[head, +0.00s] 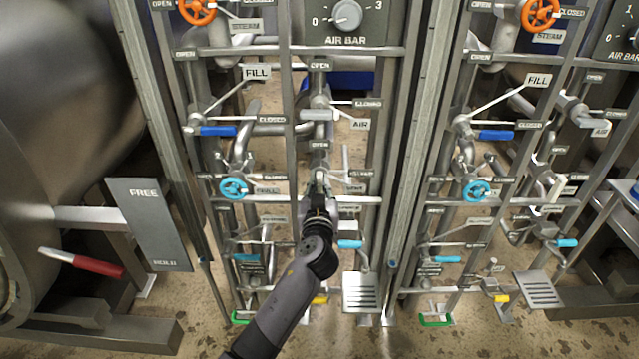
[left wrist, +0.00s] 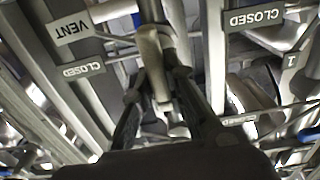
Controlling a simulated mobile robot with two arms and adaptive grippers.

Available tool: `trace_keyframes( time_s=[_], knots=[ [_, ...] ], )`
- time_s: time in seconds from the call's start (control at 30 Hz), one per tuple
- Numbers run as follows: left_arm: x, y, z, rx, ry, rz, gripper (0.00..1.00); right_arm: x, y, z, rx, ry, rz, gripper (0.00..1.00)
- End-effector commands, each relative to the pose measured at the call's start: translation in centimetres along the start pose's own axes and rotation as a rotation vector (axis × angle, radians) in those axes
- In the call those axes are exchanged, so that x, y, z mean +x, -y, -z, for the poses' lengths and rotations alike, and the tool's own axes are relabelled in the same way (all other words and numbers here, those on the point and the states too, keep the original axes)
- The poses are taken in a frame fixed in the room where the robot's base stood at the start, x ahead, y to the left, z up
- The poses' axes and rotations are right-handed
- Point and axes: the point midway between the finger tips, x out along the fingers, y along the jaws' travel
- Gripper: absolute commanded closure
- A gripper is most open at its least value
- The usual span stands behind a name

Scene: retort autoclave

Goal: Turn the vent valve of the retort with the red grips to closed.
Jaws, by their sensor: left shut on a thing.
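The retort with the red grip (head: 98,265) on its handle is at the left of the head view. My left gripper (head: 320,192) reaches into the valve panel to its right. In the left wrist view the left gripper (left wrist: 160,95) has its two fingers around a pale valve handle (left wrist: 152,55) and is shut on it. The VENT tag (left wrist: 72,27) and a CLOSED tag (left wrist: 82,69) are left of that handle. Another CLOSED tag (left wrist: 254,17) is at the right. The gripper hides most of the valve in the head view. My right gripper is not in view.
Upright frame posts (head: 290,120) and crossbars stand close around my left arm. An AIR lever (head: 317,115) and a blue handwheel (head: 233,188) are near. A grey FREE plate (head: 150,225) juts out at the left. A similar panel with a blue handwheel (head: 476,190) stands at the right.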

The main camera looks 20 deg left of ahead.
Motion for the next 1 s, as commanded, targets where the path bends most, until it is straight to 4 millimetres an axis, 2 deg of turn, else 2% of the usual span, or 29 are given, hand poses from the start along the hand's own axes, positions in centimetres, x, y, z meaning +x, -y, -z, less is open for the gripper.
trace_keyframes(
  time_s=[0.27, 0.47, 0.73, 1.0],
  knots=[
    [0.0, -0.1, 0.0, 0.032, 0.000, 0.000, 1.00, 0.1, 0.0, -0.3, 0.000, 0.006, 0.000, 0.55],
    [0.0, -0.2, -0.1, 0.131, 0.000, -0.001, 1.00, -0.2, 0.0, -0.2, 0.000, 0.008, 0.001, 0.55],
    [0.0, -0.5, -0.1, 0.365, 0.000, -0.001, 1.00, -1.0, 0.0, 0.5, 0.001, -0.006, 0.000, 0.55],
    [0.0, -0.7, -0.2, 0.623, 0.000, 0.000, 1.00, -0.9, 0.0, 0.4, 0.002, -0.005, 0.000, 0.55]
  ],
)
